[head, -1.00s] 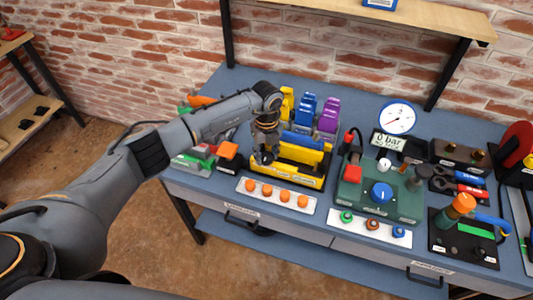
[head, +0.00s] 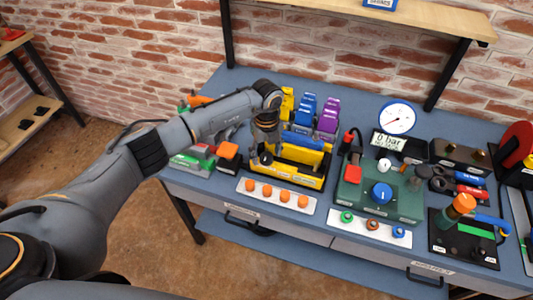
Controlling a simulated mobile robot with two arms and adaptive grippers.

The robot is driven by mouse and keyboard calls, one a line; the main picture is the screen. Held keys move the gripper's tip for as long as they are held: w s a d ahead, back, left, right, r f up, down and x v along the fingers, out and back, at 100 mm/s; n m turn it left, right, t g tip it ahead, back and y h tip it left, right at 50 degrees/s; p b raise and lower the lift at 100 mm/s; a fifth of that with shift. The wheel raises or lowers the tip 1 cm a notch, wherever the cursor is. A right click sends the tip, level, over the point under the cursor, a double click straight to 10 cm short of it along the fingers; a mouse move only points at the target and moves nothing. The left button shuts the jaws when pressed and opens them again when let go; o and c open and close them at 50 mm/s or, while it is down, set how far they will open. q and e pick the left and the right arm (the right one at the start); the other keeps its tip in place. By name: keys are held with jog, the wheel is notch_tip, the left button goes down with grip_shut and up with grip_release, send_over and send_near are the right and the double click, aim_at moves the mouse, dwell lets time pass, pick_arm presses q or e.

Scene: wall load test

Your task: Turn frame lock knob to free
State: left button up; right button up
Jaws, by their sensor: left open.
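A yellow frame (head: 297,177) stands on the blue bench with a blue block (head: 302,141) across its back. A small dark round part (head: 266,158) shows at the frame's left end; it may be the lock knob, but its setting is too small to read. My left gripper (head: 264,148) points down just above that end, open, and partly hides it. I cannot tell whether the fingers touch the dark part. My right gripper is not in view.
A white strip with several orange knobs (head: 277,193) lies in front of the frame. A green pump unit with a blue dial (head: 381,193) stands to the right, below a round gauge (head: 397,118). Yellow, blue and purple blocks stand behind the frame. An orange-topped block (head: 228,151) is close on the left.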

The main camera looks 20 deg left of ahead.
aim_at(266, 156)
pick_arm(q)
notch_tip(266, 156, up, 11)
jog(key=shift+r, duration=0.2)
dwell(0.5)
